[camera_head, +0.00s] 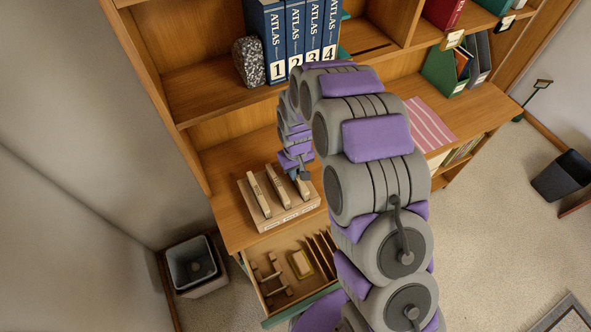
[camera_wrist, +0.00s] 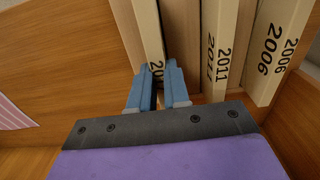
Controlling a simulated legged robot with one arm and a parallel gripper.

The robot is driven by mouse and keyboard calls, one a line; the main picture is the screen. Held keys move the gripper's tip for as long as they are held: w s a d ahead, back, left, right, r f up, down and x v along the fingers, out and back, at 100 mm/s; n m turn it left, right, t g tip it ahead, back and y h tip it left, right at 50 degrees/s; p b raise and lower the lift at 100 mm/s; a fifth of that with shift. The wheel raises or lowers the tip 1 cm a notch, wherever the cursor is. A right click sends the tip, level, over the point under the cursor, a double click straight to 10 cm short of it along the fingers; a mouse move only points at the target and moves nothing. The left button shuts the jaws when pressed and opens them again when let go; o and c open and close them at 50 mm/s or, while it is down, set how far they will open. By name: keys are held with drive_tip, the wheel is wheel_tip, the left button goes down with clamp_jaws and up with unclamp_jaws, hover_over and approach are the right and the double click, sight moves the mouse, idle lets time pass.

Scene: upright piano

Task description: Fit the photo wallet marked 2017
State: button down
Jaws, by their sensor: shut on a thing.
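My gripper (camera_wrist: 158,75) is shut on a cream photo wallet (camera_wrist: 148,30), with one blue finger on each side of its spine. Only "20" of its mark shows; the fingers hide the rest, so I cannot confirm 2017. Beside it stand a wallet marked 2011 (camera_wrist: 217,50) and one marked 2006 (camera_wrist: 272,50). In the head view, my gripper (camera_head: 304,175) is over the right end of a light wooden holder (camera_head: 285,221) on the desk, where two other wallets stand upright. I cannot tell whether the held wallet is fully seated.
An open drawer (camera_head: 262,270) below the holder contains a yellow block (camera_head: 301,264) and dividers. Blue atlases (camera_head: 271,45) and a dark stone (camera_head: 249,62) stand on the shelf above. A striped pink sheet (camera_head: 430,122) lies right of my arm. A bin (camera_head: 194,265) stands at left.

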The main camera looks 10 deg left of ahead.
drive_tip(key=shift+f, duration=0.15)
drive_tip(key=c, duration=1)
unclamp_jaws()
wheel_tip(320, 180, up, 17)
drive_tip(key=shift+w+a+r+p, duration=0.1)
drive_tip(key=shift+w+r+p, duration=0.05)
drive_tip(key=shift+p, duration=0.8)
